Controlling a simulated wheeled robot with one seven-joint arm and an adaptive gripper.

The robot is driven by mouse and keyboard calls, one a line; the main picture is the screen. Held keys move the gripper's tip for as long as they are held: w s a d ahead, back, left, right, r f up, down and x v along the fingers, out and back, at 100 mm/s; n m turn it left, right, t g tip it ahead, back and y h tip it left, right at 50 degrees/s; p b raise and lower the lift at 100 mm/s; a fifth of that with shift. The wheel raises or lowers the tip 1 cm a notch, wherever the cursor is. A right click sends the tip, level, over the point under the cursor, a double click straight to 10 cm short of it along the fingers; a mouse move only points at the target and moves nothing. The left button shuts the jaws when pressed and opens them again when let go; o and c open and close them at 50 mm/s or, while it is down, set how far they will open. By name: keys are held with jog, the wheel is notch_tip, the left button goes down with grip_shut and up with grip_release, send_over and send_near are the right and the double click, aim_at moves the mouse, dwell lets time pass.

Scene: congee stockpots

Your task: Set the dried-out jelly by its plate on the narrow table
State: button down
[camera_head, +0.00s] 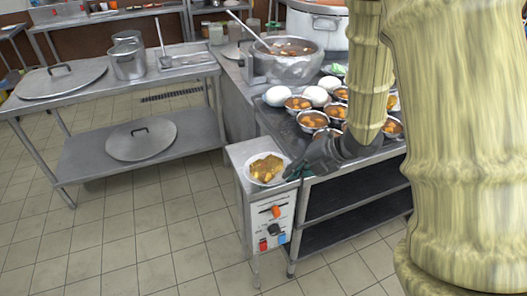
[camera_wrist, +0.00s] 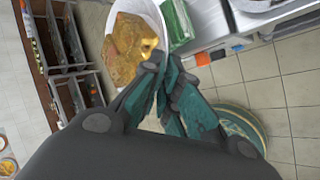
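A yellow-brown, chunky piece of jelly (camera_head: 266,168) lies on a white plate (camera_head: 252,179). In the head view the plate appears over the top of the narrow table (camera_head: 240,157); I cannot tell whether it rests there or is held just above. My gripper (camera_head: 296,171) reaches it from the right. In the wrist view my gripper (camera_wrist: 160,70) has its fingertips close together on the rim of the plate (camera_wrist: 156,12), with the jelly (camera_wrist: 128,42) beyond them. The fingers hide part of the rim.
A dark counter on the right holds several bowls of orange food (camera_head: 313,119), white round items (camera_head: 276,96) and a large pot (camera_head: 288,66). A steel table (camera_head: 190,70) with lids stands on the left. Knobs (camera_head: 276,211) are on the narrow table's front. Tiled floor is clear between.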

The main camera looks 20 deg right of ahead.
jog(key=w, duration=0.5)
jog(key=w+p, duration=0.1)
jog(key=w, duration=0.4)
jog(key=w+d+f+p, duration=0.1)
jog(key=w, duration=0.3)
jog(key=shift+w+f, duration=0.1)
jog(key=shift+w, duration=0.3)
notch_tip(320, 180, down, 4)
jog(key=shift+d+r+p, duration=0.1)
jog(key=shift+r+p, duration=0.1)
jog(key=shift+p, duration=0.2)
jog(key=shift+s, duration=0.1)
jog(key=c, duration=1.6)
grip_release()
jog(key=shift+c, duration=0.2)
jog(key=shift+r, duration=0.1)
jog(key=v, duration=1.1)
jog(key=shift+s+d+r+b, duration=0.15)
jog(key=shift+d+r+b, duration=0.1)
jog(key=shift+b, duration=0.1)
